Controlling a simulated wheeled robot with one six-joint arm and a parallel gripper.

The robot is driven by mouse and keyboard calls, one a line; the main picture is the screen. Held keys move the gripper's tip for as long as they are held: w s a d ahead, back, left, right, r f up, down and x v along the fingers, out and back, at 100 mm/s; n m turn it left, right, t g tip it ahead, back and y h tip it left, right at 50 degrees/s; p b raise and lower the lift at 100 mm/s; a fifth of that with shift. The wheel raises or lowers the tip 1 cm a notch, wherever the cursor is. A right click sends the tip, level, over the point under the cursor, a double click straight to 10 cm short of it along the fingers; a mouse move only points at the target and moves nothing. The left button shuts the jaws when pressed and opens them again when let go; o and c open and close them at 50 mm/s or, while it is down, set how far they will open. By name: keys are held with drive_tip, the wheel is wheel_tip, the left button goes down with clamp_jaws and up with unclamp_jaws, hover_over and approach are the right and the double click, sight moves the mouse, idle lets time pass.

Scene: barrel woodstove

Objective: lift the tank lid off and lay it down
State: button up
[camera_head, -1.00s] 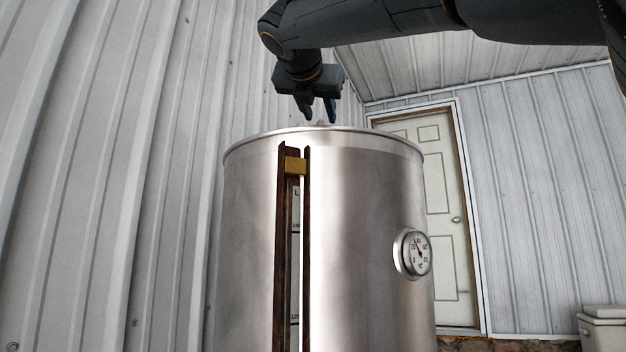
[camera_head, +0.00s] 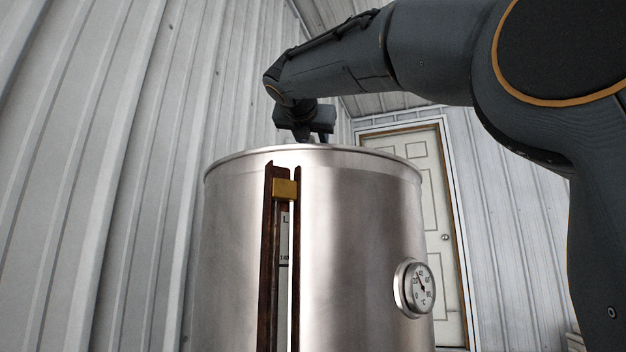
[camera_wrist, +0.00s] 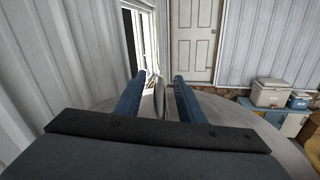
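The tall steel tank (camera_head: 340,230) stands in front of me, with its top rim seen nearly edge-on in the head view. The grey lid (camera_wrist: 245,125) spreads below my gripper in the wrist view. A grey upright handle (camera_wrist: 159,100) rises from it between my two blue fingers. My gripper (camera_wrist: 162,78) is open, with the fingers apart on either side of the handle. In the head view my gripper (camera_head: 308,138) points down just at the tank's top, and the rim hides its fingertips. I cannot tell whether the fingers touch the lid.
A round dial thermometer (camera_head: 414,288) and a sight gauge with a brass block (camera_head: 285,189) are on the tank's side. A corrugated wall (camera_head: 110,150) is close at left. A door (camera_head: 418,190) is behind. Boxes (camera_wrist: 270,92) stand on a cabinet at right.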

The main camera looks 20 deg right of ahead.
drive_tip(key=shift+w, duration=0.1)
clamp_jaws()
drive_tip(key=shift+r, duration=0.15)
